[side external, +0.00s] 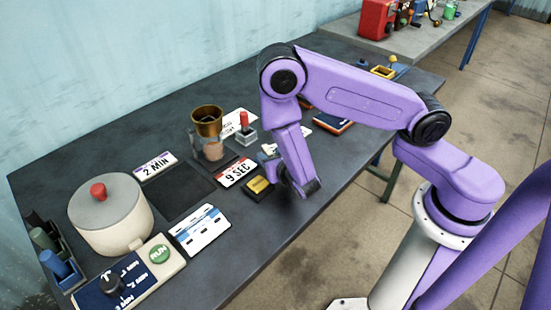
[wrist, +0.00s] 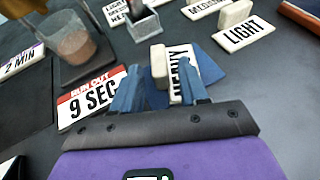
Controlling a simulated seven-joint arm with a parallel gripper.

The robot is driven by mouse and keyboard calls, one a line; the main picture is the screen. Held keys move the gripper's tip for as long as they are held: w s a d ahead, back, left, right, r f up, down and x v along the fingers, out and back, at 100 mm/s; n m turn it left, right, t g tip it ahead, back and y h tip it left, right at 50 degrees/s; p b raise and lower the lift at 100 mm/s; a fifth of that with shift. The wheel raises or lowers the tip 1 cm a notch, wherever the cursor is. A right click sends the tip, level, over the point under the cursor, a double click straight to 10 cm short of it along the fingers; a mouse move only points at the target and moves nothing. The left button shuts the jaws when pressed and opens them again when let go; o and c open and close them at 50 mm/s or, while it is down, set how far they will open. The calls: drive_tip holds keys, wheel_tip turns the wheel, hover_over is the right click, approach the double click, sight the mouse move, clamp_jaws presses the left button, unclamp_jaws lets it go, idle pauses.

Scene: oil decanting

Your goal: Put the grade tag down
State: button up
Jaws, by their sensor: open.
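The grade tag reading HEAVY (wrist: 183,72) is a white plate with a cream grip block (wrist: 158,60), lying partly over a blue surface (wrist: 206,60) in the wrist view. My gripper (wrist: 161,66) is open, with its two blue fingers apart on either side of the grip block. I cannot tell whether either finger touches the block. In the side external view my gripper (side external: 298,188) points down low over the table near its front edge, and my arm hides most of the tag there.
A red-and-white 9 SEC card (wrist: 92,97) lies left of my gripper. Beyond it stands a glass (wrist: 75,45) of amber liquid, under a brass cup (side external: 206,121). A LIGHT tag (wrist: 245,32) lies far right. A yellow-topped black block (side external: 259,186) sits beside my gripper.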

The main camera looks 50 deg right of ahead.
drive_tip(key=v, duration=1.2)
drive_tip(key=shift+r, duration=0.15)
drive_tip(key=shift+r, duration=0.1)
drive_tip(key=shift+d+r+m+h, duration=0.25)
drive_tip(key=shift+r+m+h, duration=0.05)
drive_tip(key=shift+m, duration=0.2)
drive_tip(key=s+d+r+m+g+h, duration=0.2)
drive_tip(key=s+d+r+m+g, duration=0.45)
drive_tip(key=m, duration=0.45)
drive_tip(key=s+a+r+m+g+y, duration=0.1)
drive_tip(key=s+r+m+g+y, duration=0.5)
drive_tip(key=s, duration=0.4)
drive_tip(key=shift+s+a+m+y, duration=0.4)
drive_tip(key=shift+m+y, duration=0.1)
drive_tip(key=shift+y, duration=0.5)
